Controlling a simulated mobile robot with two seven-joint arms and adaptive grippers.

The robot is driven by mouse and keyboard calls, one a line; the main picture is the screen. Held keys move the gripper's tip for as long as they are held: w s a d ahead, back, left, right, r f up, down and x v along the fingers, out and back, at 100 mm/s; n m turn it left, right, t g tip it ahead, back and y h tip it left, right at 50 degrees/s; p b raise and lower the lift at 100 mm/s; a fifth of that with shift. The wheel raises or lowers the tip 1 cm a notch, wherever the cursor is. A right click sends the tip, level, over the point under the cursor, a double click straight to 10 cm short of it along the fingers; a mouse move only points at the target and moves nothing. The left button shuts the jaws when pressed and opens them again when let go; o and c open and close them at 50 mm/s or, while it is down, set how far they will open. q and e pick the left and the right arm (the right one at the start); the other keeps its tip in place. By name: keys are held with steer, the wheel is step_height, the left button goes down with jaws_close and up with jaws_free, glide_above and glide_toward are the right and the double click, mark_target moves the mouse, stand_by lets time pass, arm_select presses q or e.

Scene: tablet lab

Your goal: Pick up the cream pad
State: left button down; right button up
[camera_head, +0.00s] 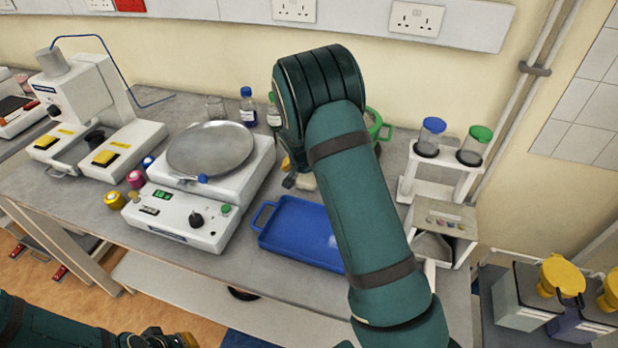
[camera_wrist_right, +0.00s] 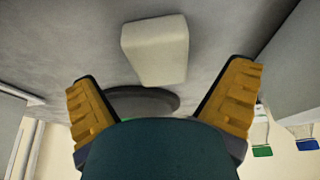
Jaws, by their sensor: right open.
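The cream pad (camera_wrist_right: 155,50) is a pale block lying on the grey bench top. In the right wrist view it is above and between my finger tips, with nothing gripping it. In the head view only a small part of the pad (camera_head: 304,182) shows beside my right arm. My right gripper (camera_wrist_right: 160,80) is open and empty, its two yellow-padded fingers spread apart. In the head view my right arm hides most of it. My left gripper (camera_head: 160,340) is at the bottom edge of the head view, cut off, and its jaws cannot be made out.
A blue tray (camera_head: 268,240) lies in front of the pad, partly behind my right arm. A balance (camera_head: 228,206) with a round metal pan stands left. Bottles (camera_head: 248,108) stand behind. A white rack (camera_head: 470,158) with blue- and green-topped containers stands right.

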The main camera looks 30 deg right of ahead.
steer(key=x, duration=0.3)
steer(key=shift+d+f, duration=0.1)
steer(key=shift+f, duration=0.1)
steer(key=c, duration=1.1)
steer(key=shift+c, duration=0.2)
step_height(320, 180, up, 10)
steer(key=shift+r, duration=0.1)
